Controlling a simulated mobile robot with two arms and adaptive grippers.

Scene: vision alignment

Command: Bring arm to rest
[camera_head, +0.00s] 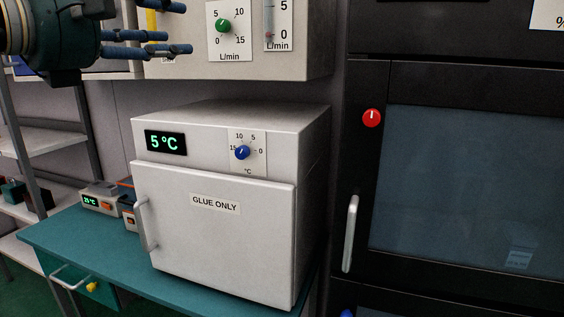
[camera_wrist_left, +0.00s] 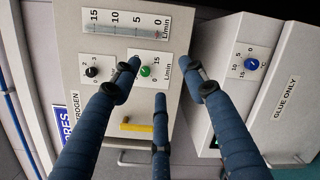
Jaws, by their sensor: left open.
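My left gripper (camera_head: 168,43) is at the top left of the head view, in front of the wall-mounted flow panel. Its blue padded fingers point right and are spread apart, with nothing between them. In the left wrist view the fingers of the left gripper (camera_wrist_left: 158,90) stand open before the panel with its green knob (camera_wrist_left: 145,71). They look close to the panel, but I cannot tell whether they touch it. My right gripper is in neither view.
A white "GLUE ONLY" fridge (camera_head: 225,225) reading 5 °C stands on a teal bench (camera_head: 75,240). The flow panel (camera_head: 290,62) hangs above it. A black cabinet (camera_head: 365,200) with a glass door is at right. Shelves (camera_head: 45,140) are at left.

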